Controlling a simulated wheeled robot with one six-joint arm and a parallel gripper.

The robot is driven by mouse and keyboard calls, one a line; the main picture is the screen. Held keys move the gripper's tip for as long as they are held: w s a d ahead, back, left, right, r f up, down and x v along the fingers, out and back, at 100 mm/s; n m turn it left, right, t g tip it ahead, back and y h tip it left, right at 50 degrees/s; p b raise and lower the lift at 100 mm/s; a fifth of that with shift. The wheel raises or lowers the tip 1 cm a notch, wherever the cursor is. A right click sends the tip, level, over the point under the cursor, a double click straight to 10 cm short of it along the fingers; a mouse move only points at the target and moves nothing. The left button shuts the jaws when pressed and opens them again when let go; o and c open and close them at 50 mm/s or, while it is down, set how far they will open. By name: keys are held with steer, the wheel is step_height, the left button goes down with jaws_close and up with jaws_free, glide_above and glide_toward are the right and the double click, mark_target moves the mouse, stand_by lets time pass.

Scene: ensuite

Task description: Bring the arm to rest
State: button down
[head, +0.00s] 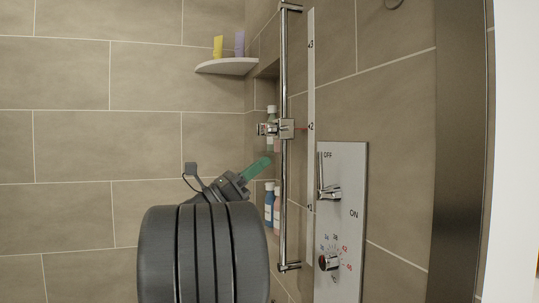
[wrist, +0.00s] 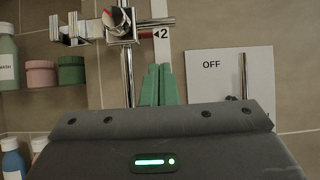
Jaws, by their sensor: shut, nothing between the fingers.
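My gripper (head: 267,161) shows in the head view as green fingers at the end of my dark arm, to the left of the chrome riser rail. In the wrist view the two green fingertips (wrist: 158,72) are together, with nothing between them. They point toward the tiled wall, below the chrome slider clamp (wrist: 118,22) on the rail. The slider clamp also shows in the head view (head: 284,129), level with the mark 2, above my fingers. My gripper appears apart from the rail, though the exact gap cannot be told.
A shower control panel (head: 353,234) with a lever (head: 329,192) and a dial (head: 329,262) is right of the rail (head: 283,220). Bottles and jars (wrist: 72,70) stand in a niche behind. A corner shelf (head: 228,66) holds a yellow (head: 218,46) and a purple item (head: 239,44).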

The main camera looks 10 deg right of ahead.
steer(key=v, duration=0.6)
steer(key=shift+w+d, duration=0.1)
steer(key=shift+d, duration=0.1)
